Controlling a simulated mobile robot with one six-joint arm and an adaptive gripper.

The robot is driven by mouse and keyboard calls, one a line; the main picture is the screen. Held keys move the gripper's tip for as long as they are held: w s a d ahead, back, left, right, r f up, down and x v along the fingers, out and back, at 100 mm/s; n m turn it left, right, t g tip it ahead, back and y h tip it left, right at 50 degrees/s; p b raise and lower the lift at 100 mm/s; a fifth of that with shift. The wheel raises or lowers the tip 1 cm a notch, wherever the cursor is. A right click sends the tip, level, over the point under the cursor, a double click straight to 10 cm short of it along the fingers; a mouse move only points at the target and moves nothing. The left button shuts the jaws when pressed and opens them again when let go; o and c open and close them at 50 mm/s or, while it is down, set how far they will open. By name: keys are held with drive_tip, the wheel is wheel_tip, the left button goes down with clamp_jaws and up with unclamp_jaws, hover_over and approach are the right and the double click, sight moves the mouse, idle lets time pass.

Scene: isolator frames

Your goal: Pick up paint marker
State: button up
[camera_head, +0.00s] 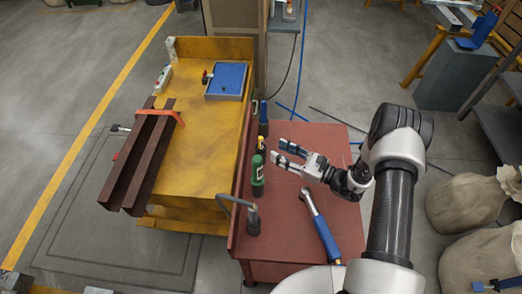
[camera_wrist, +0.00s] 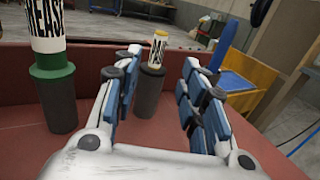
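The paint marker (camera_wrist: 158,48) appears to be the small pale, yellow-topped, lettered cylinder standing upright in a dark holder (camera_wrist: 149,92) in the wrist view. In the head view, a small upright item (camera_head: 260,147) at the red table's left edge seems to be the same thing, though it is too small to read. My gripper (camera_head: 279,151) is open and empty, pointing left towards it. In the wrist view, the marker stands between the two blue-padded fingers (camera_wrist: 157,90) and appears to be beyond their tips. The holder's right side is close to the right finger.
A grease tube (camera_wrist: 45,30) with a green lower part stands left of the marker; it is the green item (camera_head: 257,175) in the head view. A blue item (camera_head: 263,120) stands behind. A ratchet wrench (camera_head: 322,232) lies on the red table (camera_head: 285,245). A yellow bench (camera_head: 200,130) is left.

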sight(263, 145)
drive_tip(key=shift+s+b+x, duration=0.1)
drive_tip(key=shift+b+x, duration=0.35)
drive_tip(key=shift+x, duration=1.65)
drive_tip(key=shift+s+b+x, duration=0.15)
drive_tip(key=shift+b+x, duration=0.25)
drive_tip(key=shift+x, duration=1.7)
drive_tip(key=shift+a+f, duration=0.1)
drive_tip(key=shift+c, duration=0.4)
drive_tip(key=c, duration=0.5)
wheel_tip(263, 145, up, 20)
drive_tip(key=p, duration=0.5)
